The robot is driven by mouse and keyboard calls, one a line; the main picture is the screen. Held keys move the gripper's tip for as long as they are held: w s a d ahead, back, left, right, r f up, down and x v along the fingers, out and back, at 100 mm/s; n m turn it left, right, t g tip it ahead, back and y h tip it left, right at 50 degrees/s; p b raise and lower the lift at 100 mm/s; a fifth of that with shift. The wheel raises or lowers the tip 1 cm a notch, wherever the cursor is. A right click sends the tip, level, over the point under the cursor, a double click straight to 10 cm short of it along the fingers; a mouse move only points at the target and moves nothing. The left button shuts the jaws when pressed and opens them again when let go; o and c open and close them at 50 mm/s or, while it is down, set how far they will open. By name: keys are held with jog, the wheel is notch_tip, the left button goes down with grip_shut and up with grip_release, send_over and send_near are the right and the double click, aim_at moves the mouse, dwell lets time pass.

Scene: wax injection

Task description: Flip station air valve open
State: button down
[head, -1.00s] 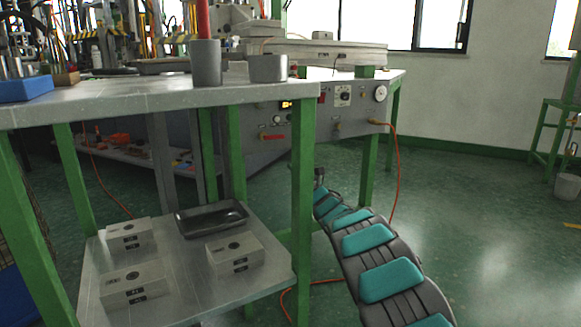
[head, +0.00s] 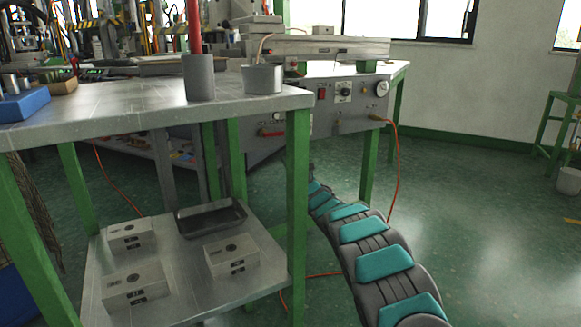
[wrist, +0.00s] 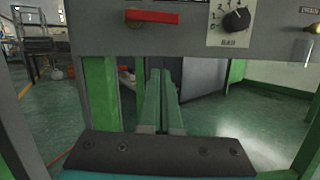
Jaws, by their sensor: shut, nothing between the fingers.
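The air valve's red lever (wrist: 152,17) lies level, pointing right from its brass pivot, on the grey machine panel (wrist: 185,45) at the top of the wrist view. It also shows in the head view as a small red handle (head: 271,133), left of a green table leg. My gripper (wrist: 160,78) has its two green fingers together, with nothing between them. The fingers point forward below the panel's lower edge, under the lever and apart from it. In the head view my arm reaches toward the panel, and its far end is mostly hidden behind the table leg.
An orange hose (head: 394,175) hangs right.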

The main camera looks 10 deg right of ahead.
aim_at(273, 134)
jog(key=x, duration=0.5)
jog(key=shift+w+r+p, duration=0.15)
jog(key=shift+p, duration=0.15)
notch_tip(273, 134, up, 4)
jog(key=shift+w+p, duration=0.15)
jog(key=shift+p, duration=0.25)
jog(key=shift+d+r+b, duration=0.2)
jog(key=shift+r+b, duration=0.45)
jog(key=shift+r, duration=0.05)
